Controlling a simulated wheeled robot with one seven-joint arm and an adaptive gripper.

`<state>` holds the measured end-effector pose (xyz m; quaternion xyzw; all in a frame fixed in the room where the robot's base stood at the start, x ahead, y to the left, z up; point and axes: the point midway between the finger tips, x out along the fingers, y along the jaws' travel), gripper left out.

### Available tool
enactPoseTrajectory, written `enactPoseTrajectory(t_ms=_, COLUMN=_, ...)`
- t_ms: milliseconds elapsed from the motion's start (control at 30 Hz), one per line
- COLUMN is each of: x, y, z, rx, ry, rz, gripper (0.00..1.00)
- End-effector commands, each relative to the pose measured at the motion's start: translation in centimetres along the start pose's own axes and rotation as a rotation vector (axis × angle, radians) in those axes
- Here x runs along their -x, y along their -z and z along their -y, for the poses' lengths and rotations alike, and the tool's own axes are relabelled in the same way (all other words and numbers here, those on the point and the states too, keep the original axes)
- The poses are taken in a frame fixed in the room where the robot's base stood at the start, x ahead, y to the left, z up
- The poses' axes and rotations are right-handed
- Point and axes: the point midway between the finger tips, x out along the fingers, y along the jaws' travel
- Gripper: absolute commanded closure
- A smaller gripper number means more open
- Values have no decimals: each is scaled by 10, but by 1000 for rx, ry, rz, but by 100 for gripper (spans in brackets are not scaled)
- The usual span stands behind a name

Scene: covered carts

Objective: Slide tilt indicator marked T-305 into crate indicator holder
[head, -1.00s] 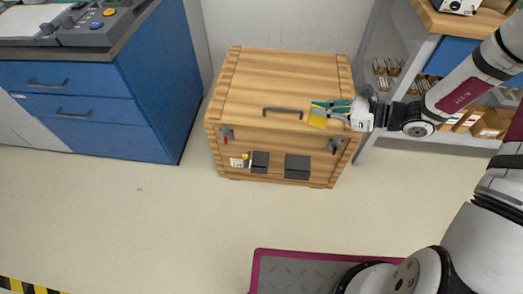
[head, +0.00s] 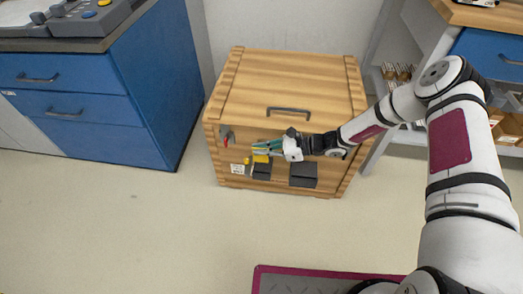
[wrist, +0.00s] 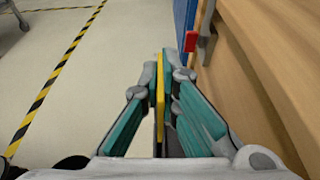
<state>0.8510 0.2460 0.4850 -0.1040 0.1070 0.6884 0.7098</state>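My gripper (head: 265,149) is shut on a thin yellow plate (head: 262,156), the tilt indicator; no marking is readable on it. In the wrist view the plate (wrist: 160,95) stands edge-on between the teal fingers. The wooden crate (head: 290,85) has two dark grey boxes low on its front face. The plate is just above the smaller left box (head: 262,171); I cannot tell whether it touches or enters it. The larger box (head: 303,175) is to the right, below my wrist. Which box is the indicator holder is not readable.
A dark handle (head: 288,110) is on the crate's front upper edge. A latch with a red tag (wrist: 190,41) sticks out near the gripper. A white label (head: 237,169) is left of the small box. A blue cabinet (head: 150,95) stands left.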

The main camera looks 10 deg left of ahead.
Motion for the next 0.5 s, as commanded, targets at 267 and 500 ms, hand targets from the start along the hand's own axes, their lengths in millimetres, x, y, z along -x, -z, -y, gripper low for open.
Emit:
enactPoseTrajectory(t_ms=267, x=3, y=0, z=-1, rx=-3, ry=12, rz=3, gripper=100)
enactPoseTrajectory(t_ms=500, x=0, y=14, z=-1, rx=-1, ry=17, rz=4, gripper=100)
